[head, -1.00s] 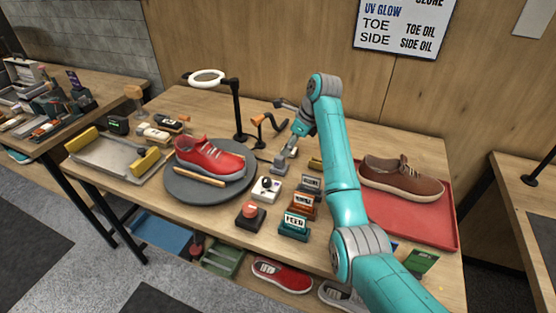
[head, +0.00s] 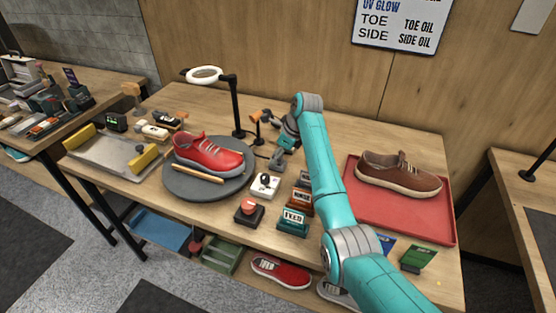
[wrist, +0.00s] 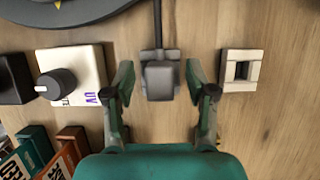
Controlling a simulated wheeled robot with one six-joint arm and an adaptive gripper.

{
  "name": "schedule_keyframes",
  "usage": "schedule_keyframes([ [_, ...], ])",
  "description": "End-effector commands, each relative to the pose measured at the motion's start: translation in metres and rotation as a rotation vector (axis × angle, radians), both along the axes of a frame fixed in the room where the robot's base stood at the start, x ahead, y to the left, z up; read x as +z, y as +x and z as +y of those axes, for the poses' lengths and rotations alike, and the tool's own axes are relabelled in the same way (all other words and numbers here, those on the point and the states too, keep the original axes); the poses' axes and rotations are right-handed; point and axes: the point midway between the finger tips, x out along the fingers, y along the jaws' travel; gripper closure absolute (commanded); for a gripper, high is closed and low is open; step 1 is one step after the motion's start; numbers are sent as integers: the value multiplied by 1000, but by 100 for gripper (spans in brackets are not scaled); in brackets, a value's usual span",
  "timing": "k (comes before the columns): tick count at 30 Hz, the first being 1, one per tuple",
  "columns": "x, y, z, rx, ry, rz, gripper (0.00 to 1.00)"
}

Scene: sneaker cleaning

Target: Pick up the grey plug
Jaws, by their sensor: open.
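The grey plug (wrist: 160,80) lies on the wooden table in the wrist view, with its dark cord running up toward the round turntable. My gripper (wrist: 160,70) is open, with one finger on each side of the plug and a visible gap to both. I cannot tell how far above the table the fingertips are. In the head view my gripper (head: 284,150) is over the table, right of the turntable, and the grey plug (head: 277,161) shows just below it.
A white UV knob box (wrist: 75,73) stands left of my gripper, and a pale square socket (wrist: 240,70) lies close on its right. The turntable (head: 190,192) bears a red sneaker (head: 208,155). A red tray (head: 385,218) holds a brown shoe (head: 398,173).

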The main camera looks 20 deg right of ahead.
Motion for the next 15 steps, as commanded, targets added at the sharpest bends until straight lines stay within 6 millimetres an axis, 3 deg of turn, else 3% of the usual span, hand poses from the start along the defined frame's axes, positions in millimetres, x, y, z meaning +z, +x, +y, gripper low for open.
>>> schedule_keyframes([
  [1,0,0,0,0,0,0,51],
  [7,0,0,0,0,0,0,100],
  [15,0,0,0,0,0,0,100],
])
